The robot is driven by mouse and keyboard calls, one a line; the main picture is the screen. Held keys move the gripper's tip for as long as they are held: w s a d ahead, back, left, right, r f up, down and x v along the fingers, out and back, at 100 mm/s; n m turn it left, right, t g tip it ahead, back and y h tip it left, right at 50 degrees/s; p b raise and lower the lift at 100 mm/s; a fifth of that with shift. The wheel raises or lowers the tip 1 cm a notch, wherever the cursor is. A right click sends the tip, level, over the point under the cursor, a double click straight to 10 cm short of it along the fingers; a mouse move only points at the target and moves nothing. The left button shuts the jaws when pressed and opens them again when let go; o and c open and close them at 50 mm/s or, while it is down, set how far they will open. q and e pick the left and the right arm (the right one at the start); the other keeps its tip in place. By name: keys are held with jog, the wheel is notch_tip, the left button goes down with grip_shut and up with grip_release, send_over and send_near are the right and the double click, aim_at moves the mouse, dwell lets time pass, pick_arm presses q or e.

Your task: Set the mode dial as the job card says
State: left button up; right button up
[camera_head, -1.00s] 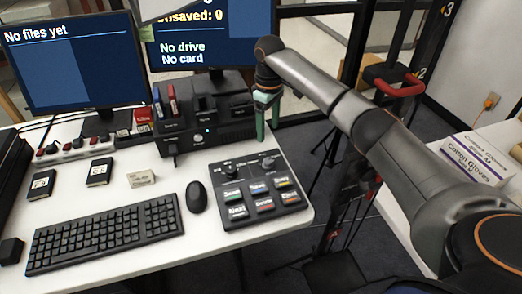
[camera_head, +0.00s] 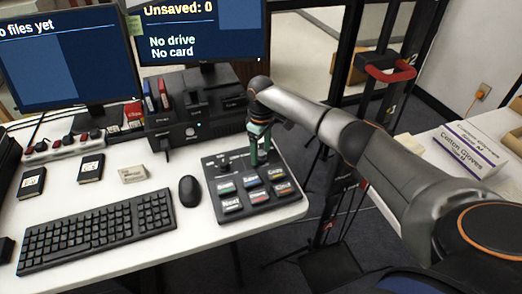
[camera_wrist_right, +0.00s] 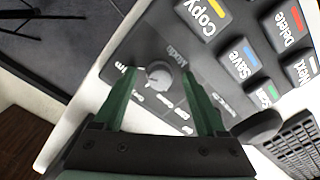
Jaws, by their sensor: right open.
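A dark control panel (camera_head: 219,213) with two dials and several labelled keys lies at the desk's right side. In the right wrist view, a round dial with a grey top (camera_wrist_right: 158,75) sits by a label that seems to read Mode. My right gripper (camera_head: 257,160) points down at the panel's right dial and hides it in the head view. In the wrist view its open green fingers (camera_wrist_right: 158,82) stand on either side of the dial, with gaps visible. The dial's setting is too small to read. My left gripper is out of view. I cannot make out a job card.
Keys such as Copy (camera_wrist_right: 203,14) lie beyond. A mouse (camera_head: 190,190) and keyboard (camera_head: 98,231) are left of the panel; a black dock (camera_head: 195,128) stands behind. Glove boxes (camera_head: 468,150) are far right.

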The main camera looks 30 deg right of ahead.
jog(key=c, duration=0.5)
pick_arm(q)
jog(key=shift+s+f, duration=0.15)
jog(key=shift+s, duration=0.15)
pick_arm(e)
grip_shut()
